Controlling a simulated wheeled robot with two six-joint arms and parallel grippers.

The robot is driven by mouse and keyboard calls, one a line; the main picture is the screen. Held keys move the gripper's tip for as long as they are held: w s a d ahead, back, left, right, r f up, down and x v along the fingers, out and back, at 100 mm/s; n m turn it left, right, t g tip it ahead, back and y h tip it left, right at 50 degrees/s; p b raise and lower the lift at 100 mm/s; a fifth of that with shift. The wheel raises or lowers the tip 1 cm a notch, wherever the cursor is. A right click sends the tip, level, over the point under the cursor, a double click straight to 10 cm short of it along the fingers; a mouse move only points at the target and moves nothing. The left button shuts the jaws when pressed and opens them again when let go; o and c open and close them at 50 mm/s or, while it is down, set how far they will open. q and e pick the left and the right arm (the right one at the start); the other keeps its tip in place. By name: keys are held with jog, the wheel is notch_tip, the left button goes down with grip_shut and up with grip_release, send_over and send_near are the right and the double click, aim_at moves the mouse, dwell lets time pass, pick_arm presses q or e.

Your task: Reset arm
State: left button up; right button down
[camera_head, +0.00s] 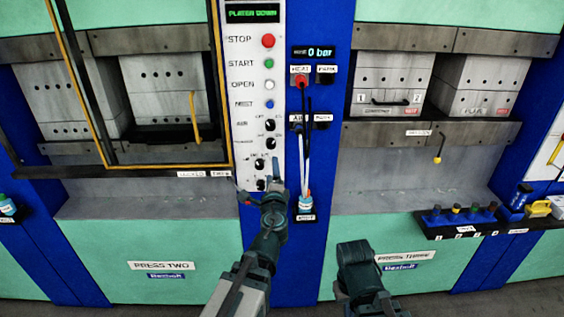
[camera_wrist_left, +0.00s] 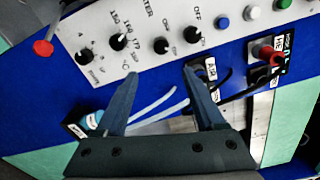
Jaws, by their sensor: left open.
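My left gripper (camera_head: 273,190) is in front of the lower end of the white control panel (camera_head: 256,143), between two presses. In the left wrist view its two fingers (camera_wrist_left: 162,90) are spread apart with nothing between them. Pale hoses and the blue panel show behind the fingers. Touching or apart from the panel cannot be told. Part of my right arm (camera_head: 357,270) shows low in the head view, in front of press three; its gripper fingers do not show.
Press two (camera_head: 160,268) stands left behind a yellow-edged guard frame (camera_head: 157,171). Press three (camera_head: 400,284) stands right, with a dark rack (camera_head: 462,221) sticking out. A red knob (camera_wrist_left: 43,48) is at the upper left.

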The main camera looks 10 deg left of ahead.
pick_arm(q)
jog(key=s+d+f+n+g+y, duration=0.1)
jog(key=s+f+n+g, duration=0.3)
jog(key=f+n, duration=0.25)
jog(key=s+d+f+n+g, duration=0.1)
jog(key=s+f+n+g, duration=0.4)
jog(key=f, duration=0.2)
jog(key=s+d+f+n+g+h, duration=0.1)
jog(key=s+d+f+g+h, duration=0.1)
jog(key=s+d+f+g, duration=0.2)
jog(key=s+d+f+n+g+h, duration=0.1)
jog(key=s+d+f+g+h, duration=0.2)
jog(key=s+d, duration=0.6)
jog(key=s+f+g, duration=0.1)
jog(key=s, duration=0.2)
jog(key=shift+f, duration=0.1)
